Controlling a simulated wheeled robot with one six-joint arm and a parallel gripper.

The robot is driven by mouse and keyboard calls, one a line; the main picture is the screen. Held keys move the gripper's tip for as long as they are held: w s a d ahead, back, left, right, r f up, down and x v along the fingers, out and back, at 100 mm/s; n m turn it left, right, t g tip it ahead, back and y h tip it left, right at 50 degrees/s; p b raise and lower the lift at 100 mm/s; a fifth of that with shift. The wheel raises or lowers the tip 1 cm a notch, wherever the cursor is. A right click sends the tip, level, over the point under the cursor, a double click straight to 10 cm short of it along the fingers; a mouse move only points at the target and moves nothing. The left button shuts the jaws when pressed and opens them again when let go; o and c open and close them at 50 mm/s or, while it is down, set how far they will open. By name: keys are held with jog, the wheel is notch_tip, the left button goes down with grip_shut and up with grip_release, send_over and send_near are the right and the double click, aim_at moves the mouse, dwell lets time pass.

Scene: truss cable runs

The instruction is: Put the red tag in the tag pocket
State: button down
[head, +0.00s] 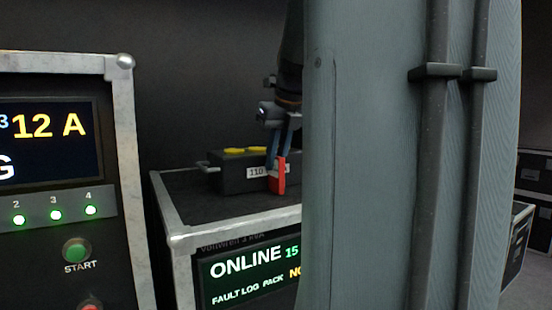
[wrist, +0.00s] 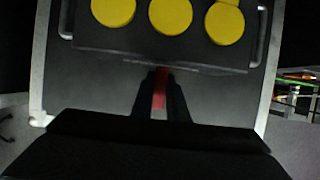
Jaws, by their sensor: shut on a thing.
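The red tag (head: 281,180) hangs upright between the fingers of my gripper (head: 278,160), in front of a dark box on top of a black case. My gripper is shut on the tag, which reaches below the fingertips in the head view. In the wrist view the tag (wrist: 160,88) shows as a narrow red strip between the two dark fingers (wrist: 161,98), close to the box's edge. Whether the tag touches the box or case is unclear. I cannot make out the tag pocket in either view.
The dark box (head: 233,178) has yellow discs on top, a pale label reading "110" and side handles. It stands on the metal-edged case (head: 183,205), which has an ONLINE display. A control cabinet (head: 128,170) stands at the left. The head view's right side is largely blocked.

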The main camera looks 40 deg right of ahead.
jog(key=shift+f, duration=0.15)
jog(key=shift+f, duration=0.15)
jog(key=c, duration=1.7)
grip_release()
jog(key=shift+c, duration=0.2)
